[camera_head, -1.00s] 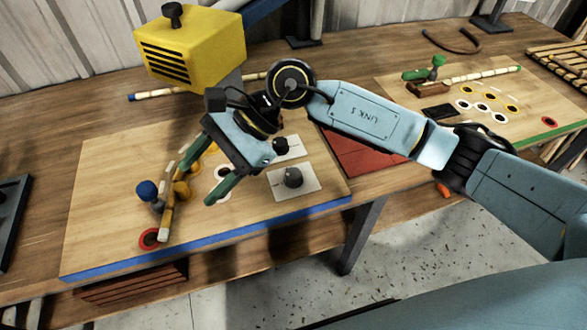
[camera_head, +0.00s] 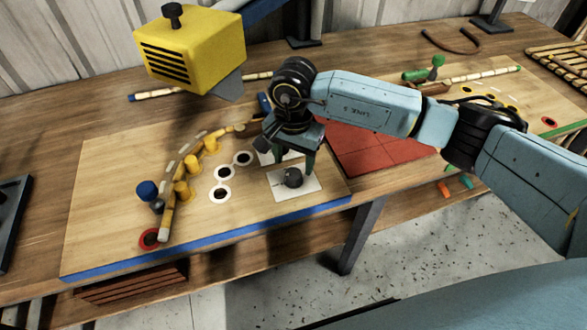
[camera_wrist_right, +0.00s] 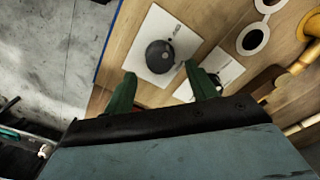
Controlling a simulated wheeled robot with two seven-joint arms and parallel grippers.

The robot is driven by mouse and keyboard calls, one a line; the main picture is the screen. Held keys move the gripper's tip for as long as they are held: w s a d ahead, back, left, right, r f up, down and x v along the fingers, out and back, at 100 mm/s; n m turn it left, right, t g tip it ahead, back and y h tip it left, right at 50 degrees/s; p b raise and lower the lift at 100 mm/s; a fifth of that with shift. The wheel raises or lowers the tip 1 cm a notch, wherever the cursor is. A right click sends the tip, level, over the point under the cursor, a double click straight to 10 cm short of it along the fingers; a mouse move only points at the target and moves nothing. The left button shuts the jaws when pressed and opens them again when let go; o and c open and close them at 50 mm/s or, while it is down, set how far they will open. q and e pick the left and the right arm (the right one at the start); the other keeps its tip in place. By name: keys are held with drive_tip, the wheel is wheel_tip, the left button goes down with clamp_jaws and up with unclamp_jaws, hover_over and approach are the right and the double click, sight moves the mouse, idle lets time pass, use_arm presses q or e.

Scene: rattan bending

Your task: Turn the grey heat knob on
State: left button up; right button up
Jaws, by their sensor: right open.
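A dark grey round knob (camera_head: 293,177) sits on a white plate (camera_head: 308,187) near the board's front right. It also shows in the right wrist view (camera_wrist_right: 160,56). A second, darker knob (camera_wrist_right: 215,78) is on another white plate (camera_wrist_right: 226,68); in the head view my gripper hides it. My right gripper (camera_head: 295,164) points down, just above and behind the grey knob. Its two green fingers are open and empty. In the right wrist view the grey knob lies ahead of the gap between the fingertips (camera_wrist_right: 160,73). My left gripper is not in view.
A curved rattan strip (camera_head: 168,212) lies along yellow pegs (camera_head: 181,191) on the board's left. A yellow vented box (camera_head: 190,48) stands behind. A red tiled mat (camera_head: 372,150) lies to the right. The blue front edge (camera_head: 215,239) is clear.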

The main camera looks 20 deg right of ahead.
sight(293, 173)
drive_tip(key=shift+f, duration=2.05)
drive_tip(key=shift+c, duration=0.5)
drive_tip(key=c, duration=0.9)
